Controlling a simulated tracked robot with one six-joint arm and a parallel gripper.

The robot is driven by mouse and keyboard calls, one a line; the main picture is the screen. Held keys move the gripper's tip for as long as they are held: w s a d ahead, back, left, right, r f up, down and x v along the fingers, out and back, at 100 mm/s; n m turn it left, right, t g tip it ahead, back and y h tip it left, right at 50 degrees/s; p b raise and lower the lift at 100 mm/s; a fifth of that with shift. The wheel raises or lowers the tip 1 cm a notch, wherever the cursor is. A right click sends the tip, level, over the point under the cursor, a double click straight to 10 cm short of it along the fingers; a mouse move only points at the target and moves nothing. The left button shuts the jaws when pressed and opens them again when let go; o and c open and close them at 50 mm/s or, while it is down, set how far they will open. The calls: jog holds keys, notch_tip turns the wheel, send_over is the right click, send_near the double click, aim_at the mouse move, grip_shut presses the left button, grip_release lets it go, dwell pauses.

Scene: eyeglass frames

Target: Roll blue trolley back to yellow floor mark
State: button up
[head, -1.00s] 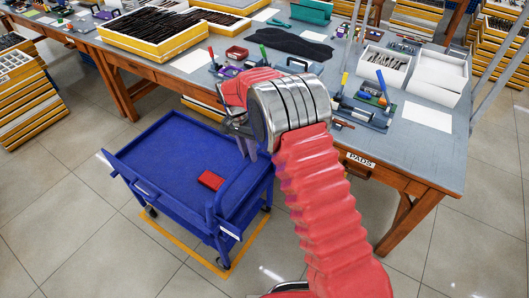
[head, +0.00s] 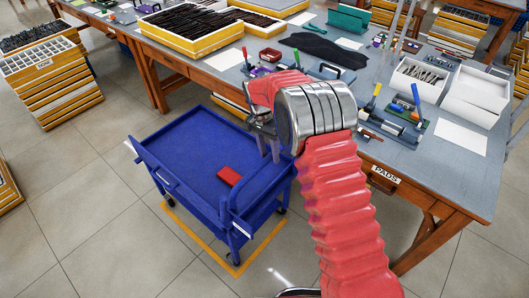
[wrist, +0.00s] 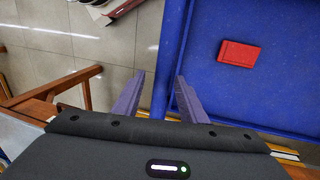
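The blue trolley (head: 190,137) stands on the floor in front of the workbench, with a red box (head: 229,176) on its top tray. The yellow floor mark (head: 207,252) is an outline showing around the trolley's lower near side. The trolley's near wheels sit close inside its lines; its far part is hidden. My gripper (head: 268,143) is at the trolley's right side. In the wrist view, my gripper (wrist: 157,88) is open, its two fingers apart. The trolley's blue rim (wrist: 168,55) runs between them, closer to the right finger; whether they touch is unclear.
The workbench (head: 455,185), with trays and tools on top, stands behind and right of the trolley. A drawer stack (head: 55,85) is at the far left.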

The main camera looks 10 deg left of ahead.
jog(key=shift+r, duration=0.1)
notch_tip(320, 180, up, 13)
jog(key=w+a, duration=0.1)
jog(key=a, duration=0.1)
jog(key=shift+w, duration=0.3)
jog(key=shift+a, duration=0.15)
dwell(0.5)
